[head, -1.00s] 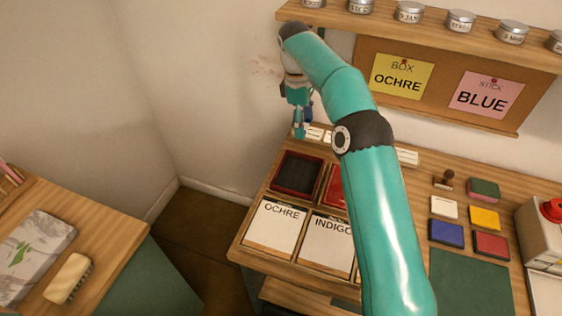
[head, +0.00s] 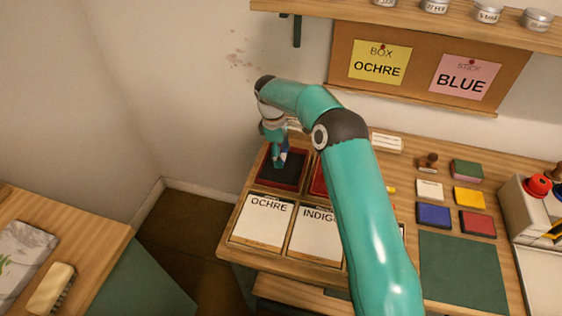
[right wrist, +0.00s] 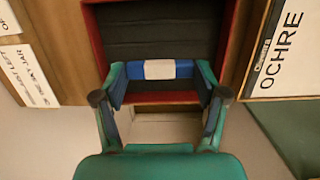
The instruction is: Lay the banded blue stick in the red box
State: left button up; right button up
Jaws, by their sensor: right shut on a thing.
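The banded blue stick (right wrist: 159,69), blue with a white band around its middle, lies crosswise between the fingertips of my right gripper in the right wrist view. My right gripper (head: 279,160) is shut on it. The gripper is over the leftmost red box (head: 276,188), which has a dark inside. In the right wrist view the box's red rim (right wrist: 95,38) frames the stick, and the dark floor shows beyond it. I cannot tell whether the stick touches the floor. My left gripper is not in view.
A card reading OCHRE (head: 263,218) lies in front of this box, and an INDIGO card (head: 316,230) lies beside it. A second red box (head: 318,180) is partly hidden by my right arm. Pinned notes read BOX OCHRE (head: 378,64) and STICK BLUE (head: 465,77).

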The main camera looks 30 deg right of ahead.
jog(key=shift+f, duration=1.95)
jog(key=o, duration=0.9)
jog(key=shift+s+f, duration=0.1)
jog(key=shift+c, duration=0.2)
notch_tip(320, 180, up, 12)
jog(key=w+a, duration=0.1)
jog(key=shift+w, duration=0.2)
jog(key=shift+a, duration=0.1)
